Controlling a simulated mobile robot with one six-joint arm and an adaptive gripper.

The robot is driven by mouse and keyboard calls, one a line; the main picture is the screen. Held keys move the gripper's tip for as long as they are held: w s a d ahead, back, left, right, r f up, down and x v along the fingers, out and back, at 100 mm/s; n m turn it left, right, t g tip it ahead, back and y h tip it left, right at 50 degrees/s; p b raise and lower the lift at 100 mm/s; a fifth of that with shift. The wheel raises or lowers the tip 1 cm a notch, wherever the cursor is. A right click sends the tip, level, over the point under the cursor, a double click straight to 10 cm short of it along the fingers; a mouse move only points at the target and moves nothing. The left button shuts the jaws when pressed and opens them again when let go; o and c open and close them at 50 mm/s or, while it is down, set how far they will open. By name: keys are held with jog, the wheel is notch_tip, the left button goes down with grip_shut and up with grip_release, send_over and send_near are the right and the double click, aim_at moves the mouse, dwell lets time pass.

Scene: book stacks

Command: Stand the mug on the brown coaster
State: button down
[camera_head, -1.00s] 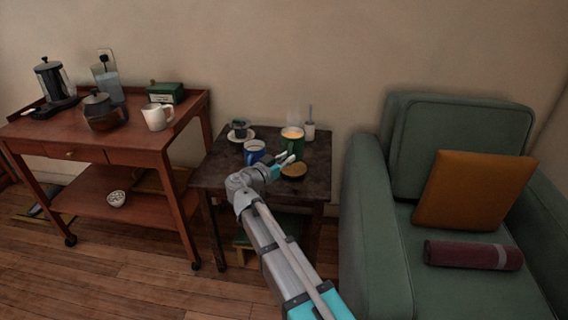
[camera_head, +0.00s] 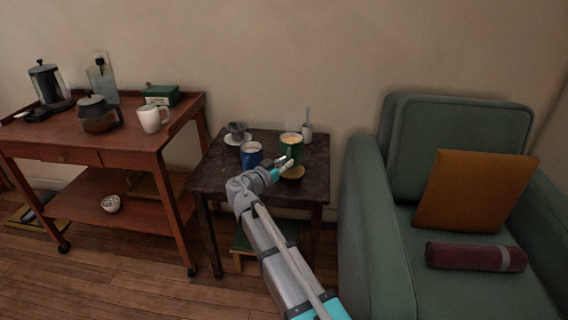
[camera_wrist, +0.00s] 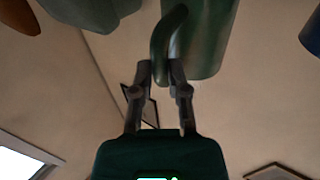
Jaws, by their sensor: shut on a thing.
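A green mug (camera_head: 292,147) with a light-coloured content stands out over the small dark table, at the back of the brown coaster (camera_head: 292,173). My gripper (camera_head: 285,163) reaches it from the front. In the wrist view my gripper (camera_wrist: 167,68) is shut on the handle of the green mug (camera_wrist: 208,40). The gripper partly hides the mug's lower part in the head view, so I cannot tell whether its base touches anything. The coaster is partly visible in front of the mug, beside the fingers.
A blue mug (camera_head: 251,155) stands left of the gripper on the dark table (camera_head: 212,177). A green armchair (camera_head: 372,215) is close on the right, a wooden trolley (camera_head: 130,150) on the left.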

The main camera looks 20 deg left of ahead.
jog(key=shift+w+a+f+b, duration=0.1)
jog(key=shift+w+f+b, duration=0.35)
jog(key=shift+f+b, duration=1.5)
jog(key=c, duration=0.6)
grip_release()
jog(key=shift+s, duration=0.1)
jog(key=shift+c, duration=0.2)
jog(key=v, duration=1.2)
jog(key=shift+r, duration=0.15)
